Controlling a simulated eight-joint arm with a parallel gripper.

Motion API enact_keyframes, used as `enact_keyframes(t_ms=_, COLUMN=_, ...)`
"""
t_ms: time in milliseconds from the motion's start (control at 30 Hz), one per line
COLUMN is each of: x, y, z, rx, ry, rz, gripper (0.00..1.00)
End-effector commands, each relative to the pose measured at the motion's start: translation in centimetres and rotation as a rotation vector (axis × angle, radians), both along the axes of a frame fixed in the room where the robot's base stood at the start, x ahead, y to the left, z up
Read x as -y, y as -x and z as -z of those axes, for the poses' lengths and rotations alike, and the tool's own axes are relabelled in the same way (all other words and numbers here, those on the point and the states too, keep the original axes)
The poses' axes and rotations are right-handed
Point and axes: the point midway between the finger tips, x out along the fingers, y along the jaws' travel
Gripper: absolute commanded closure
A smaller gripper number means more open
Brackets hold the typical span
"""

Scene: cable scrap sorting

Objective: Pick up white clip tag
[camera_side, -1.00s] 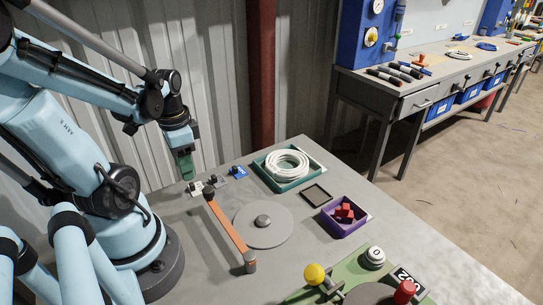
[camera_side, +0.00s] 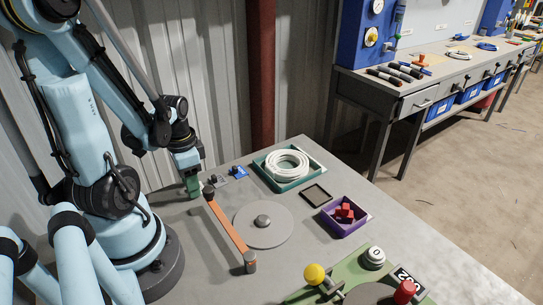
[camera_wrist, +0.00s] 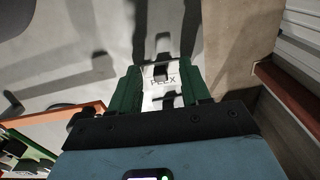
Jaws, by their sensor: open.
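The white clip tag (camera_wrist: 157,84) lies between my gripper's green fingers in the wrist view, with dark lettering and black clip parts. My gripper (camera_wrist: 160,74) is open, with one finger on each side of the tag; I cannot tell whether either touches it. In the side view my gripper (camera_side: 193,190) is low at the back left of the table and hides most of the tag.
A grey tag (camera_side: 221,180) and a blue tag (camera_side: 239,173) lie just right of my gripper. A green tray (camera_side: 265,178) holds white cable. A purple bin (camera_side: 345,231) holds red pieces.

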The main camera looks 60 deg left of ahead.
Motion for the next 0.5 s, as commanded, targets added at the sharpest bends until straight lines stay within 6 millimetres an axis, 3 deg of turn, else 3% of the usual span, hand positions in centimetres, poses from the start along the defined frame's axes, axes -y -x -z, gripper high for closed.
enact_keyframes(t_ms=167, x=0.00, y=0.00, z=0.00, rx=0.000, ry=0.000, rz=0.000, gripper=0.53)
enact_keyframes(t_ms=500, x=0.00, y=0.00, z=-0.01, rx=0.000, ry=0.000, rz=0.000, gripper=1.00)
